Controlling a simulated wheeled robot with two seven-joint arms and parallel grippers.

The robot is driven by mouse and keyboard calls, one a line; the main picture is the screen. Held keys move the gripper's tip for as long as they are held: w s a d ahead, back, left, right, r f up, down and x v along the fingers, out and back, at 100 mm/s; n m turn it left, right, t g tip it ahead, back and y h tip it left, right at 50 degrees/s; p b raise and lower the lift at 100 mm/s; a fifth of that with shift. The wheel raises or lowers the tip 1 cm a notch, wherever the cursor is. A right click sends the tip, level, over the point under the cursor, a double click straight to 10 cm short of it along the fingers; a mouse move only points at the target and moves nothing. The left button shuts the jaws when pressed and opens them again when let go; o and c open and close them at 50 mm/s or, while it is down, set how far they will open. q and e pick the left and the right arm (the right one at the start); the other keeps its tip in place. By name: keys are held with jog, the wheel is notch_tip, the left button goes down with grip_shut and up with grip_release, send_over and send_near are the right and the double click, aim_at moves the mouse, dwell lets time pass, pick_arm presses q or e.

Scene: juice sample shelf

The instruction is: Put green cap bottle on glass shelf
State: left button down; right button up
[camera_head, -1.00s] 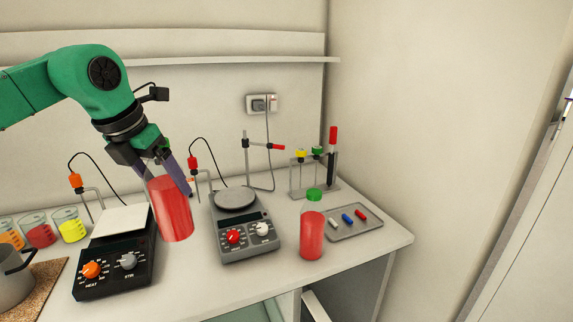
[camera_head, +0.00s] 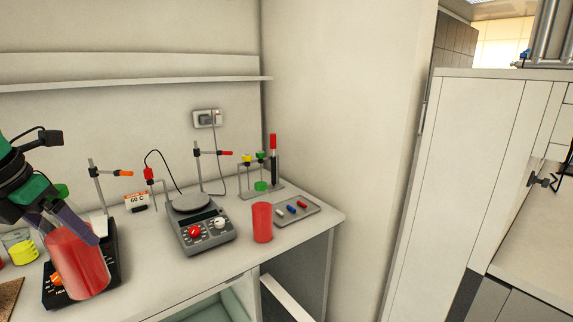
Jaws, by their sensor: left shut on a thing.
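My left gripper (camera_head: 72,222) is shut on a bottle of red liquid (camera_head: 78,265), with a green cap (camera_head: 61,190) showing between the fingers. The bottle is tilted and held above the bench at the lower left, in front of the black hotplate. A second red bottle (camera_head: 262,223) with a green cap (camera_head: 261,186) stands upright on the bench. A pale green, glassy surface (camera_head: 236,304) shows in the opening under the bench; I cannot tell if it is the glass shelf. My right gripper is not in view.
A grey hotplate (camera_head: 205,232) and a tray of small coloured pieces (camera_head: 310,212) stand on the bench. A white wall shelf (camera_head: 140,83) above is bare. A white cabinet (camera_head: 455,170) stands at right, past the wall.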

pick_arm(q)
jog(key=s+a+f+m+g+h, duration=0.1)
jog(key=a+f+m, duration=0.15)
jog(key=f, duration=0.45)
jog(key=s+a+f+m+h, duration=0.1)
jog(key=f+m, duration=0.3)
jog(key=f, duration=0.3)
jog(key=s+d+f+m+g+y, duration=0.1)
jog(key=d+f+m+g, duration=0.3)
jog(key=d+f+m, duration=0.5)
jog(key=s+d+f+m+g+y, duration=0.1)
jog(key=s+d+f+m+g, duration=0.2)
jog(key=d+f+m, duration=0.7)
jog(key=d+m+g, duration=0.1)
jog(key=d+m, duration=0.3)
jog(key=m, duration=0.5)
jog(key=shift+d, duration=0.25)
